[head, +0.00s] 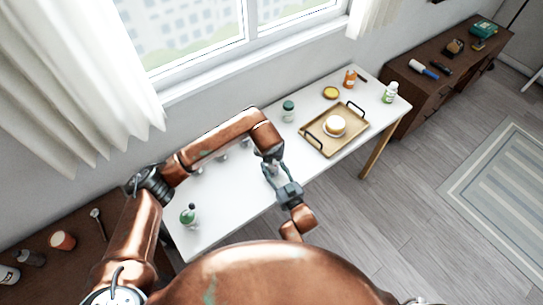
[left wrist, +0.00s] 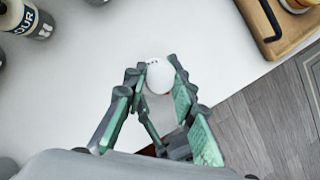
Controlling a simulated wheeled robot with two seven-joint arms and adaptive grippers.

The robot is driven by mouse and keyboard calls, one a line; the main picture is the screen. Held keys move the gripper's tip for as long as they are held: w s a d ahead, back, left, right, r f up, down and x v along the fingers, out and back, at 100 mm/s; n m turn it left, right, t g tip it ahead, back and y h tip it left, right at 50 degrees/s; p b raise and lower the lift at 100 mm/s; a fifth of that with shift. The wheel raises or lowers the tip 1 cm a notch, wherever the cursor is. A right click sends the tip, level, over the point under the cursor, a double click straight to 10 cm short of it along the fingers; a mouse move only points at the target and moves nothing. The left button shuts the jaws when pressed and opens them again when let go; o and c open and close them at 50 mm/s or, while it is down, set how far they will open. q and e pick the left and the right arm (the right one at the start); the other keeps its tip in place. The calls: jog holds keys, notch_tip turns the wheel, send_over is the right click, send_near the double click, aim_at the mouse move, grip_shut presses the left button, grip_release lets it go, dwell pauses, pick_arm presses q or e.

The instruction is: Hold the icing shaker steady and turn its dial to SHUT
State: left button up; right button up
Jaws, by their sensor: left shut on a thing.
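The icing shaker shows in the left wrist view as a pale rounded body (left wrist: 159,76) with small dark marks and a bit of red. My left gripper (left wrist: 158,80) is shut on it, one finger on each side. In the head view my left gripper (head: 270,165) is over the front part of the white table, and the shaker is mostly hidden there. My right gripper (head: 288,190) is close by, toward the table's front edge; whether its fingers are open or touch the shaker cannot be told. The dial setting cannot be read.
On the white table (head: 225,222) stand a wooden tray (head: 313,148) with a round cake (head: 335,125), a green-lidded jar (head: 288,110), an orange jar (head: 349,79), a white-green bottle (head: 390,93) and a green-topped bottle (head: 189,215). A flour container (left wrist: 28,20) is at upper left.

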pick_arm(q)
jog(key=o, duration=1.2)
jog(key=shift+c, duration=0.2)
jog(key=v, duration=1.2)
pick_arm(e)
jog(key=o, duration=1.3)
